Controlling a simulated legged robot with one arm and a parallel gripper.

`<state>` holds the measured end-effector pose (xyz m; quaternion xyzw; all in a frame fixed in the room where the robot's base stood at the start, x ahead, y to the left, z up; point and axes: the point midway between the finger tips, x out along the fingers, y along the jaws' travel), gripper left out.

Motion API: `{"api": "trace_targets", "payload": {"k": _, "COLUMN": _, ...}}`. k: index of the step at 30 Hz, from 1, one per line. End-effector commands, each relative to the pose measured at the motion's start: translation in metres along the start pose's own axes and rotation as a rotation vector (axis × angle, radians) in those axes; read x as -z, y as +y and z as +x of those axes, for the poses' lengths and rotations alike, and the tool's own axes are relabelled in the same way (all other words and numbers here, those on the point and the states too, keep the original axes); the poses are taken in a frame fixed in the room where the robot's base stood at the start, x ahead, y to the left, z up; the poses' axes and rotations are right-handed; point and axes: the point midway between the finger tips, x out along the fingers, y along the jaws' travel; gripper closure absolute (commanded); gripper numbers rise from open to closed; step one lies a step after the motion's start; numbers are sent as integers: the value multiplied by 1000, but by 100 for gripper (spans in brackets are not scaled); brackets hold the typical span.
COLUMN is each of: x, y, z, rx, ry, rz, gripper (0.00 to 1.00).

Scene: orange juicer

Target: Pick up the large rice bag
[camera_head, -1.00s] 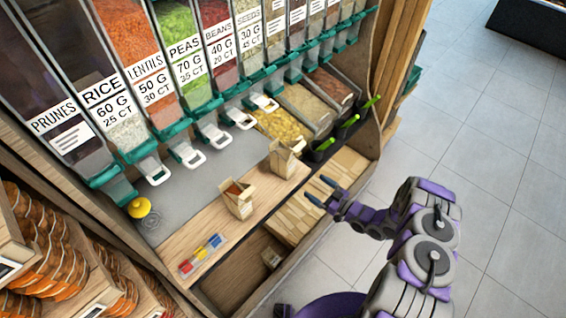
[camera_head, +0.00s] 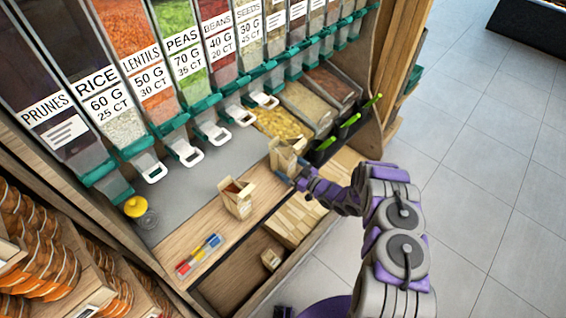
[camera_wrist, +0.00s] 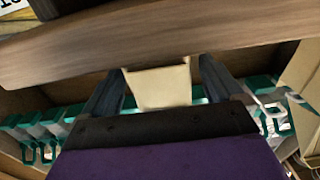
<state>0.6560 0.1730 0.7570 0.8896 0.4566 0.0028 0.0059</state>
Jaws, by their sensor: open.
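Two open paper bags stand on the wooden counter ledge. The farther, pale bag (camera_head: 284,153) stands near the bins, and my gripper (camera_head: 291,174) is right at its near side. In the wrist view the cream bag (camera_wrist: 160,87) shows between the two dark fingers of my gripper (camera_wrist: 162,72), which are spread with a gap on each side. The nearer bag (camera_head: 238,200) has a reddish-brown filling at its top and stands left of my gripper. I cannot read which bag holds rice. The rice dispenser (camera_head: 112,112) hangs at the left.
A row of dispensers with white levers (camera_head: 187,154) hangs above the ledge. A yellow-topped item (camera_head: 136,207) stands at left, and a tray of coloured pieces (camera_head: 199,254) lies in front. Green-handled scoops (camera_head: 350,121) stand right of the bags. Tiled floor (camera_head: 480,190) is open at right.

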Motion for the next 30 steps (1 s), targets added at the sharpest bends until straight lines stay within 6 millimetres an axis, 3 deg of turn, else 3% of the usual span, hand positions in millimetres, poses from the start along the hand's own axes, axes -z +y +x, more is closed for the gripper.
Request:
{"api": "trace_targets", "payload": {"k": 6, "x": -2, "y": -1, "z": 26, "rx": 1, "ry": -1, "rz": -1, "gripper": 7}}
{"api": "trace_targets", "payload": {"k": 14, "x": 0, "y": 0, "z": 28, "rx": 0, "ry": -1, "rz": -1, "gripper": 7}}
{"api": "trace_targets", "payload": {"k": 30, "x": 0, "y": 0, "z": 28, "rx": 0, "ry": -1, "rz": -1, "gripper": 56}}
